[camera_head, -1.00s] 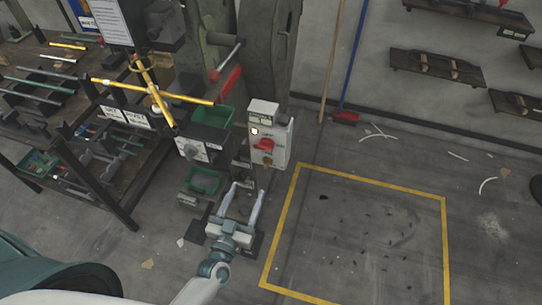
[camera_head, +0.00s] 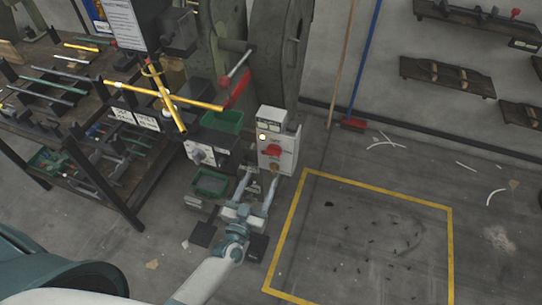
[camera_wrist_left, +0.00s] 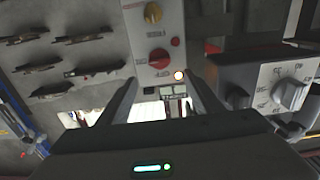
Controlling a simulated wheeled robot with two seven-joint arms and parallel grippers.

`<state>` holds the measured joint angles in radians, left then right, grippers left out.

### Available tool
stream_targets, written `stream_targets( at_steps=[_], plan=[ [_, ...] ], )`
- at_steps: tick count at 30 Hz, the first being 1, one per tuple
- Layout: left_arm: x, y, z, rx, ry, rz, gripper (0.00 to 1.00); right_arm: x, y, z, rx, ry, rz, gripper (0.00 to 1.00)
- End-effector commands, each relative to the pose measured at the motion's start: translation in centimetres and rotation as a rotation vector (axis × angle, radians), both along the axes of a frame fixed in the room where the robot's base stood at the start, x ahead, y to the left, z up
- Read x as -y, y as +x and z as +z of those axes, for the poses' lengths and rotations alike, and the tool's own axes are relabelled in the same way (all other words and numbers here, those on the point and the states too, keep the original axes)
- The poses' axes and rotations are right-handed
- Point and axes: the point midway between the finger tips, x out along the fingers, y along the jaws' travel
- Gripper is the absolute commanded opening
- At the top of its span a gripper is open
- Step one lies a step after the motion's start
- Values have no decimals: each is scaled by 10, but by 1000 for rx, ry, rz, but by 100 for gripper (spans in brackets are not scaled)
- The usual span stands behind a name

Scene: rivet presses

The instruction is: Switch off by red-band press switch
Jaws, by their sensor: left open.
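A pale grey switch box (camera_head: 278,140) stands beside the press (camera_head: 270,60), with a red rotary knob (camera_head: 272,151), a brass-coloured knob (camera_head: 275,167) and a glowing lamp (camera_head: 262,137). The wrist view shows the red knob (camera_wrist_left: 159,58) and lit lamp (camera_wrist_left: 178,76) upside down. A red bar (camera_head: 238,88) shows on the press. My left gripper (camera_head: 259,175) is open and empty, just below and in front of the box. Its fingers (camera_wrist_left: 163,85) point towards the box, apart from the red knob. My right gripper is out of view.
A second box with a grey dial (camera_head: 201,153) stands left of the switch box, near green bins (camera_head: 222,121). Yellow bars (camera_head: 165,95) cross in front of the press. A loaded workbench (camera_head: 75,95) is at left. The yellow-outlined floor (camera_head: 365,240) at right is mostly clear.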

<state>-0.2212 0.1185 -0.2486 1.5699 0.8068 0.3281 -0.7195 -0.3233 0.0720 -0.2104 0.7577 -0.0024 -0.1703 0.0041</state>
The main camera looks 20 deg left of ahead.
Motion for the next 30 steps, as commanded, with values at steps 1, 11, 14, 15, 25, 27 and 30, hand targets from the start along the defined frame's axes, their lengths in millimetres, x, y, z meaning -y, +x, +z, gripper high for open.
stream_targets(
  at_steps=[1,11,14,15,25,27,30],
  plan=[
    [0,11,2,2,1,-1,59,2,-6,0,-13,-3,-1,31],
    [2,66,1,0,1,-1,59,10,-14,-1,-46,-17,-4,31],
    [3,82,1,1,2,-2,59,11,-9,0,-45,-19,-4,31],
    [3,87,1,1,2,-2,59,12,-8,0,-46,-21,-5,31],
    [4,111,0,0,1,-2,59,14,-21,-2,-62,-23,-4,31],
    [4,112,0,-1,1,-1,59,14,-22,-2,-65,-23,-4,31],
    [4,112,0,0,1,-1,59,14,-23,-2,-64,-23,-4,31]
  ],
)
